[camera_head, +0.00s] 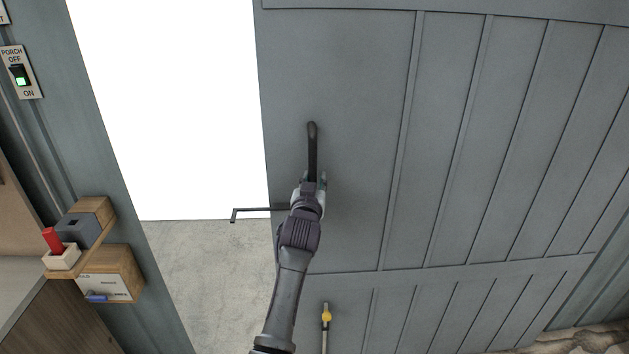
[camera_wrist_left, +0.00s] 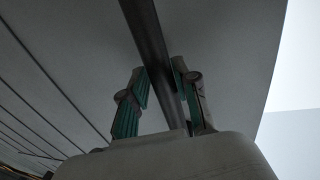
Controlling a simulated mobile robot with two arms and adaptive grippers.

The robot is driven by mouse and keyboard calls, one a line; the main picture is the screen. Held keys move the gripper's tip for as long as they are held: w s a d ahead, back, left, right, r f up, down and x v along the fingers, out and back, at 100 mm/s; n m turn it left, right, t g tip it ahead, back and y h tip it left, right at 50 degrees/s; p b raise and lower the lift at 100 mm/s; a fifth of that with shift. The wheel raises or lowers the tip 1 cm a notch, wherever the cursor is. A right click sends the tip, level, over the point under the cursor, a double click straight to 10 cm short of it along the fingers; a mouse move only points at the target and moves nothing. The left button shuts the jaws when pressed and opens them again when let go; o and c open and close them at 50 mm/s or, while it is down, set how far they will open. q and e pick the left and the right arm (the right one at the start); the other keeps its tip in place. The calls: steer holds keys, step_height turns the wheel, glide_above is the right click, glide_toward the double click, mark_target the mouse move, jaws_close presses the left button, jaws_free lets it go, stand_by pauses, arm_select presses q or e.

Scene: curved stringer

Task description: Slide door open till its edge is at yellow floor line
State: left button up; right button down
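The door (camera_head: 350,70) is a large grey panelled slab on the right in the head view. Its left edge stands beside a bright white opening (camera_head: 170,110). A dark upright bar handle (camera_head: 312,140) is on the door near that edge. My left gripper (camera_head: 313,180) is at the lower part of the handle. In the left wrist view, the handle bar (camera_wrist_left: 152,50) runs between the two green-padded fingers (camera_wrist_left: 160,85), whose tips lean in against it or very close to it. I cannot make out a yellow floor line. My right gripper is not in view.
A thin dark bent rod (camera_head: 250,210) reaches left across the opening. Pale concrete floor (camera_head: 205,270) shows below. At left are a wall shelf with small boxes (camera_head: 90,215) and a porch switch (camera_head: 20,75). A yellow-topped fitting (camera_head: 326,315) stands low before the door.

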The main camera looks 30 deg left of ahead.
arm_select(q)
steer(key=shift+o, duration=1)
steer(key=shift+w+d, duration=0.15)
steer(key=shift+d, duration=0.05)
steer(key=shift+w+d, duration=0.15)
steer(key=shift+d, duration=0.05)
steer(key=v, duration=0.7)
steer(key=shift+s, duration=0.4)
steer(key=shift+a, duration=0.1)
